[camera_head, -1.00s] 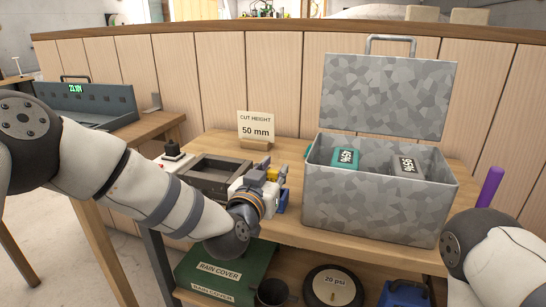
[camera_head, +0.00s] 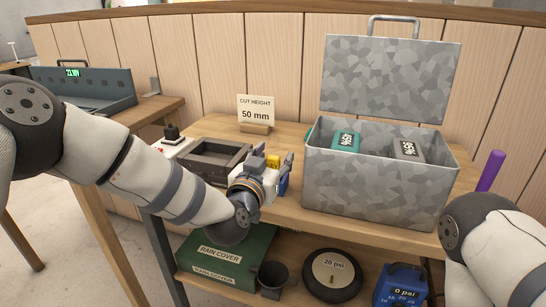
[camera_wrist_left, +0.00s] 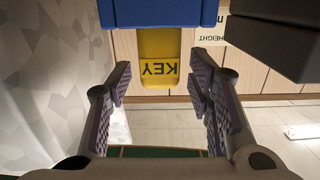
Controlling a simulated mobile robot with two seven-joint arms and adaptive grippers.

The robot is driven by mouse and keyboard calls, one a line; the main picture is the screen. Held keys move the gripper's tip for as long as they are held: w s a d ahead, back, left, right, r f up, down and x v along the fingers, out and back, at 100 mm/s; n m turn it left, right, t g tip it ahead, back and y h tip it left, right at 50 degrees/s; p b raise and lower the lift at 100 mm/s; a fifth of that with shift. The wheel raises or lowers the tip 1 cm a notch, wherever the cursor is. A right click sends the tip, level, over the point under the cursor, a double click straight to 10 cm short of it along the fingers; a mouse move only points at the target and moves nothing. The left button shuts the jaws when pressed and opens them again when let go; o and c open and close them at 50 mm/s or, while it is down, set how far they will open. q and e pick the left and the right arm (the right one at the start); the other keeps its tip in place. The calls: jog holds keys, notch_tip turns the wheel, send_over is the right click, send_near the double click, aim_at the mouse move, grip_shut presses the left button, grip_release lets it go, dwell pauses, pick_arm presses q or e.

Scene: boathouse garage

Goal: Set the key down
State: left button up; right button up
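A yellow key (camera_wrist_left: 158,62) with a KEY label is upside down in the left wrist view, its end meeting a blue block (camera_wrist_left: 165,12). In the head view a small yellow part (camera_head: 272,161) and a blue part (camera_head: 283,183) show on the bench (camera_head: 340,222), partly hidden by my left gripper (camera_head: 264,171). In the left wrist view my left gripper (camera_wrist_left: 159,84) is open. Its fingers are on either side of the key, with gaps between. My right gripper is out of view; only my right arm shows at the right edge.
A grey patterned box (camera_head: 375,190) with its lid up stands right of the left gripper. A dark tray (camera_head: 213,150) is at its left, with the cut-height sign (camera_head: 256,112) behind. The lower shelf holds a green rain cover (camera_head: 220,255), a mug (camera_head: 272,280) and a wheel (camera_head: 332,275).

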pick_arm(q)
jog(key=v, duration=1.2)
jog(key=shift+c, duration=0.5)
grip_shut()
dwell(0.4)
